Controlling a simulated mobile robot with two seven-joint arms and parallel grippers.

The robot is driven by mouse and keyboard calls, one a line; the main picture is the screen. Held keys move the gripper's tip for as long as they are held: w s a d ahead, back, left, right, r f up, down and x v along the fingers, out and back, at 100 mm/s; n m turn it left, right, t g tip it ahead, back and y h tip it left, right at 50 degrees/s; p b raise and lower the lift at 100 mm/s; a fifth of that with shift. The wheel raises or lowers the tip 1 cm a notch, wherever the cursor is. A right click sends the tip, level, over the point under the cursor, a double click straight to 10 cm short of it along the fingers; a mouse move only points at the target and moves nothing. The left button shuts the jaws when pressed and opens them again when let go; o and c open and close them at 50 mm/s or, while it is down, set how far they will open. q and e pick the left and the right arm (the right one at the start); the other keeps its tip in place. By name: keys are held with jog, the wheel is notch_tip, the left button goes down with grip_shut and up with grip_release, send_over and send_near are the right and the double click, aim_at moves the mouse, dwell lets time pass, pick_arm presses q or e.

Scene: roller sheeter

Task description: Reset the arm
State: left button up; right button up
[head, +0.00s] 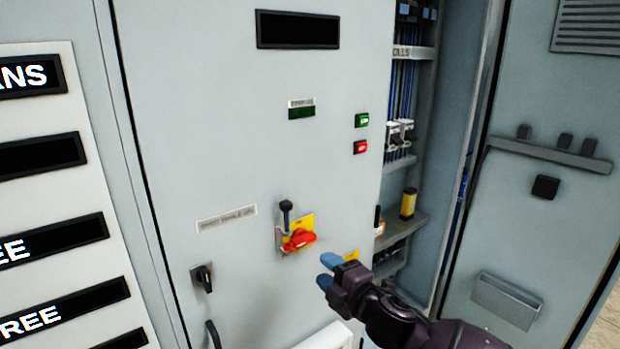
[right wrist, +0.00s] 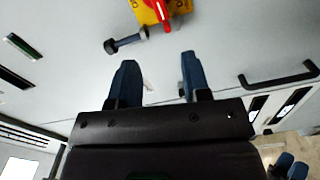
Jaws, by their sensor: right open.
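My right gripper (head: 328,271) is in front of the cabinet panel, just below and right of a red rotary handle (head: 299,240) on a yellow plate. Its blue fingers are apart and empty; they also show open in the right wrist view (right wrist: 157,82). In that view the red handle (right wrist: 163,14) and a dark-headed pin or padlock-like piece (right wrist: 125,42) lie beyond the fingertips, not touching them.
A black key-like switch (head: 203,278) and a dark door handle (head: 213,335) are lower left on the panel. Green (head: 362,120) and red (head: 360,147) buttons sit above right. An open cabinet bay with a yellow-black cylinder (head: 408,203) is at right, beside an open door (head: 560,220).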

jog(key=s+d+f+m+h, duration=0.6)
jog(key=s+d+f+m, duration=0.55)
jog(key=m, duration=0.55)
jog(key=s+d+f+m+g+h, duration=0.1)
jog(key=s+d+f+m+h, duration=0.1)
jog(key=s+d+f, duration=0.4)
jog(key=s+d+f+m+g+h, duration=0.2)
jog(key=s+d+f, duration=0.3)
jog(key=s+f, duration=0.3)
jog(key=s+m, duration=0.1)
jog(key=s, duration=0.3)
jog(key=shift+d+f+h, duration=0.2)
jog(key=shift+d+h, duration=0.15)
jog(key=shift+h, duration=0.05)
